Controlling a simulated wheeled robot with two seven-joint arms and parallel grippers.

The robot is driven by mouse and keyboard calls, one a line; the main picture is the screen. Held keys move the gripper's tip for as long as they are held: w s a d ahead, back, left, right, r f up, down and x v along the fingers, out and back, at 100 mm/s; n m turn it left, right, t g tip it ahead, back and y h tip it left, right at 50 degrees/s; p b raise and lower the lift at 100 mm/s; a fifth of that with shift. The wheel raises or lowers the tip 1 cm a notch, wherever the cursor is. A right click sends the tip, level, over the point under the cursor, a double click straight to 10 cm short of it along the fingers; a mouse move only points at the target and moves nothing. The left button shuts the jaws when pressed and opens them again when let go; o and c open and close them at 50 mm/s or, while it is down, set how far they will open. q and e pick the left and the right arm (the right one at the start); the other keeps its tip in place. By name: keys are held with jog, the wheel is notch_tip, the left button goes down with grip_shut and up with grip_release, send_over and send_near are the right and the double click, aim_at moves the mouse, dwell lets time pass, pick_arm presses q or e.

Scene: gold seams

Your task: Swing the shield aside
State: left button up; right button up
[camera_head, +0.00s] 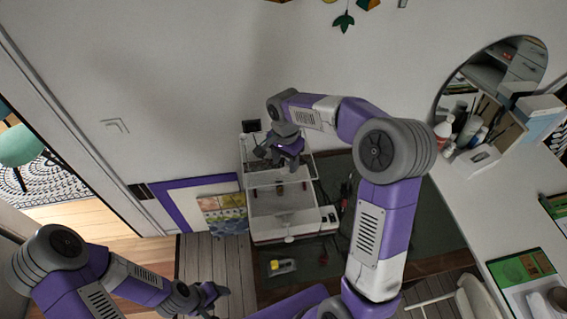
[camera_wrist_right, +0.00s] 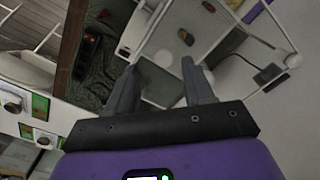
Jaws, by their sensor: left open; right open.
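A white machine with a red stripe (camera_head: 292,230) stands on a dark green mat. Its clear shield with a thin white frame (camera_head: 281,183) appears to lie over the tray area; its exact edges are hard to tell. In the right wrist view a clear panel with white edges (camera_wrist_right: 228,48) lies beyond the fingers. My right gripper (camera_head: 272,155) is over the machine's back part, open, with nothing between its fingers in the wrist view (camera_wrist_right: 162,64). I cannot tell whether it touches the shield. My left gripper (camera_head: 214,294) is open and empty, low at the left, away from the machine.
Small dark pieces (camera_head: 279,188) show inside the machine. A yellow-topped item (camera_head: 283,266) lies on the mat in front. A round mirror (camera_head: 490,95) and bottles are at right.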

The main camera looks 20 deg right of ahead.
aim_at(284, 170)
jog(key=f, duration=0.2)
jog(key=shift+w+f, duration=0.3)
jog(key=shift+f, duration=0.5)
jog(key=shift+s, duration=0.1)
grip_shut()
